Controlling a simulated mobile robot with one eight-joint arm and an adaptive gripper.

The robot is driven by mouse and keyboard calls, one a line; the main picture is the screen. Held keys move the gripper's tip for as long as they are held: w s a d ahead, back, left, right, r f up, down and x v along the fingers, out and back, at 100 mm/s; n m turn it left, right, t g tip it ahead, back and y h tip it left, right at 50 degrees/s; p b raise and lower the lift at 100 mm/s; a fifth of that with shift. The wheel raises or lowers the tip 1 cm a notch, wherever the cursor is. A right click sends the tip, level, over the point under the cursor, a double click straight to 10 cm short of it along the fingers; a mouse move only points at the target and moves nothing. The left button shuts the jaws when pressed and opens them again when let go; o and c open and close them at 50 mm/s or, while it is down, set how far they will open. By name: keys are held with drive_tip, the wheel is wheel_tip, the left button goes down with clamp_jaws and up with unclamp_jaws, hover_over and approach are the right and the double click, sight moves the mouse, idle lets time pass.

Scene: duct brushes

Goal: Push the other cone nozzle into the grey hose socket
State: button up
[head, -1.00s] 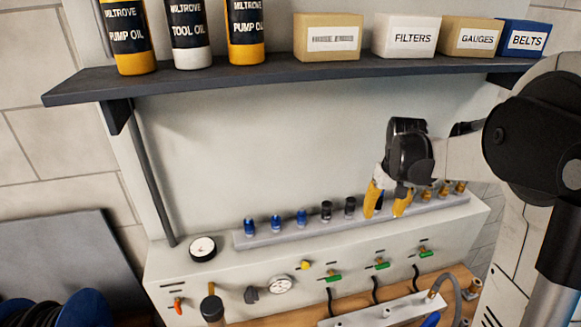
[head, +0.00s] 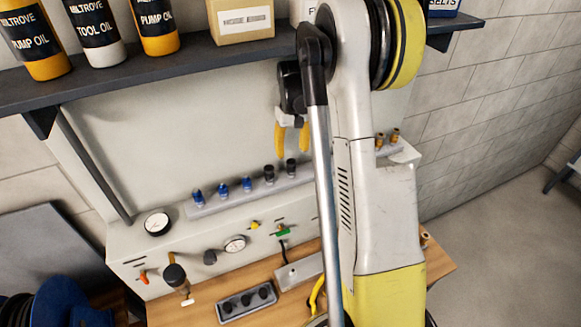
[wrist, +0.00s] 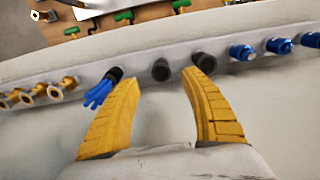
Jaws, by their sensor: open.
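Several fittings stand in a row on a pale rack (head: 235,200). They include blue ones (head: 222,189), two dark ones (head: 269,174) and brass ones (head: 395,136). I cannot tell which is the cone nozzle. In the wrist view, a dark fitting (wrist: 160,70) shows between the open fingers, and another dark one (wrist: 205,62) is by the right fingertip. A black piece with blue bristles (wrist: 105,88) is beside the left fingertip. The grey hose socket cannot be made out; my arm covers part of the bench.
A dark shelf (head: 150,72) with bottles and boxes hangs above the rack. Blank wall lies behind the rack.

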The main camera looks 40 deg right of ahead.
sight(291, 161)
drive_tip(key=shift+w+f, duration=0.2)
drive_tip(key=shift+f, duration=0.4)
wheel_tip(291, 161, down, 7)
drive_tip(key=b, duration=0.5)
drive_tip(key=shift+f+b, duration=0.45)
drive_tip(key=shift+b, duration=0.05)
drive_tip(key=shift+b, duration=0.45)
clamp_jaws()
idle(0.3)
drive_tip(key=shift+r, duration=0.25)
drive_tip(key=shift+r+p, duration=1.25)
drive_tip(key=shift+r, duration=1.6)
